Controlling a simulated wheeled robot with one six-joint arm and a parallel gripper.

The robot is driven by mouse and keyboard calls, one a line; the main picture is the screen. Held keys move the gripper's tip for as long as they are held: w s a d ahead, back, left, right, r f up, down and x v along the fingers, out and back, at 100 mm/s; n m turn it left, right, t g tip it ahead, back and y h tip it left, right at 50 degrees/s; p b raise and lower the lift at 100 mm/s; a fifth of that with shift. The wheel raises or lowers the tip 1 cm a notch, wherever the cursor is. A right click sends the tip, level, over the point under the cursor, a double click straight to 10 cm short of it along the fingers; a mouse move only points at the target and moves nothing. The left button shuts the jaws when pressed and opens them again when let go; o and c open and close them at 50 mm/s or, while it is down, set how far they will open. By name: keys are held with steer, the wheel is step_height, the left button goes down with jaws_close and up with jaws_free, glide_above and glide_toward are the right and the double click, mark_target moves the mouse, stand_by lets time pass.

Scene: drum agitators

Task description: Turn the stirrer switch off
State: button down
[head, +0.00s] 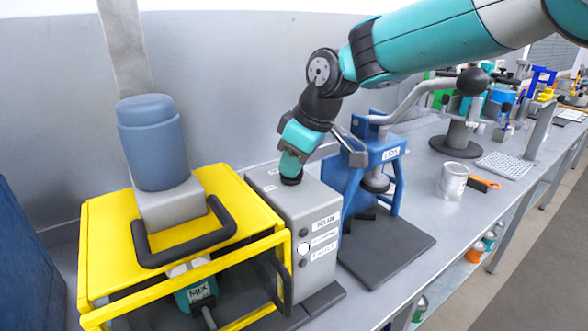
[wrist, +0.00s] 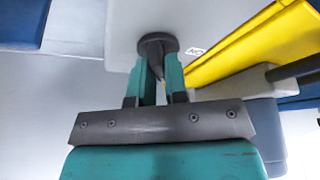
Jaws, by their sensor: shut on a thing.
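The stirrer switch is a dark round knob with a raised grip (wrist: 157,44) on top of the grey control box (head: 268,186). In the head view only the knob's dark base (head: 291,181) shows, under my fingers. My gripper (head: 291,168) points down at the box top from above. In the wrist view its two teal fingers (wrist: 160,72) are on either side of the knob's grip, shut on it. A small label (wrist: 196,51) sits beside the knob, its text hard to read. The knob's exact angle is partly hidden by the fingers.
The yellow-framed agitator (head: 105,222) with a blue motor (head: 153,140) and black handle (head: 185,250) stands left of the box. A blue press (head: 385,150) stands close on the right. The bench front edge is clear.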

steer(key=m+t, duration=0.1)
steer(key=m, duration=0.2)
steer(key=m+t+h, duration=0.1)
steer(key=m, duration=0.2)
steer(key=shift+r+h+b, duration=0.15)
steer(key=shift+h+b, duration=0.15)
steer(key=shift+b, duration=0.05)
steer(key=shift+m, duration=0.3)
steer(key=c, duration=1.1)
jaws_free()
steer(key=shift+c, duration=0.2)
steer(key=b+v, duration=0.2)
steer(key=v, duration=1.5)
steer(key=shift+a+r, duration=0.1)
steer(key=shift+r, duration=0.05)
steer(key=s+d+f+g, duration=0.1)
steer(key=s+d+f, duration=0.2)
steer(key=s+f, duration=0.3)
steer(key=s+d+f+g+y, duration=0.1)
steer(key=s+d+f, duration=0.3)
steer(key=s, duration=0.5)
steer(key=s+d+f+g, duration=0.1)
steer(key=s+d+f, duration=0.3)
steer(key=s+f, duration=0.3)
step_height(320, 180, down, 2)
steer(key=shift+s+d+f+g+y, duration=0.1)
steer(key=shift+s+d+g+y, duration=0.1)
steer(key=shift+s+g+y, duration=0.15)
